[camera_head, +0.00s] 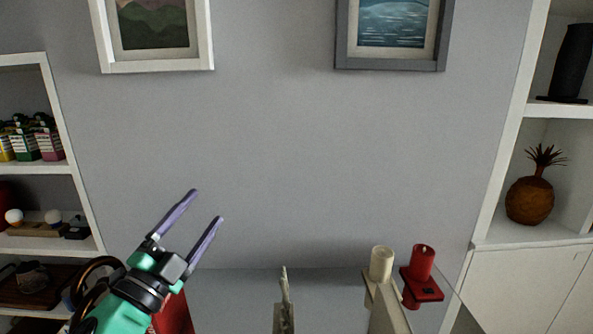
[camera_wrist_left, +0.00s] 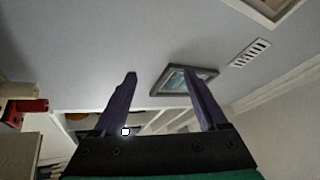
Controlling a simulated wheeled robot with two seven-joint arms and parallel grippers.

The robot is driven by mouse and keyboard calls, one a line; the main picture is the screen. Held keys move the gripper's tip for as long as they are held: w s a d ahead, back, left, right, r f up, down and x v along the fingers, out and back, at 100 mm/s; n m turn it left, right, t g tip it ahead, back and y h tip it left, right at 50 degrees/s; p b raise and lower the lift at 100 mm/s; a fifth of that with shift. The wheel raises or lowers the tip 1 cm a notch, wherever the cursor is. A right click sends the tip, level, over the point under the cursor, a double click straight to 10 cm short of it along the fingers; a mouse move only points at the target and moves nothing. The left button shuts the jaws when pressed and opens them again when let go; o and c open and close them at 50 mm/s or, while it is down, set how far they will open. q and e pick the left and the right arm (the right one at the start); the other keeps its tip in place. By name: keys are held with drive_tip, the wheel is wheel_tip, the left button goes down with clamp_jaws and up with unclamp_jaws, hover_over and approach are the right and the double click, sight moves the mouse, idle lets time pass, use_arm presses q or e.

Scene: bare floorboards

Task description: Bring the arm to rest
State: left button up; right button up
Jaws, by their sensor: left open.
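My left gripper (camera_head: 207,204) is raised in front of the grey wall, in the left part of the head view. Its two purple fingers are apart with nothing between them. In the left wrist view the same fingers (camera_wrist_left: 160,85) stand apart and point toward the wall and the grey-framed picture (camera_wrist_left: 184,78). My left arm comes in from the lower left. My right gripper does not show in either view.
A white shelf (camera_head: 70,168) with boxes stands at the left.

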use_arm(q)
drive_tip(key=s+a+f+n+g+y, duration=0.1)
drive_tip(key=a+f+n+g+y, duration=0.2)
drive_tip(key=f, duration=0.4)
drive_tip(key=s+a+f+n+g+y, duration=0.1)
drive_tip(key=a+f+n+g+y, duration=0.2)
drive_tip(key=f+n, duration=0.35)
drive_tip(key=s+a+f+n+g+y, duration=0.1)
drive_tip(key=a+f+n+y, duration=0.25)
drive_tip(key=f, duration=0.45)
drive_tip(key=s+d+f+n+g+h, duration=0.3)
drive_tip(key=s+f+g, duration=0.7)
drive_tip(key=s+f, duration=0.8)
drive_tip(key=s+f+g+y+b, duration=0.1)
drive_tip(key=s+f+g+b, duration=0.2)
drive_tip(key=f, duration=2.6)
drive_tip(key=s+a+f+b, duration=0.2)
drive_tip(key=s+f+b, duration=0.1)
drive_tip(key=s+f, duration=1.1)
drive_tip(key=shift+s+a+m, duration=0.15)
drive_tip(key=shift+s+m, duration=0.15)
drive_tip(key=shift+s, duration=0.55)
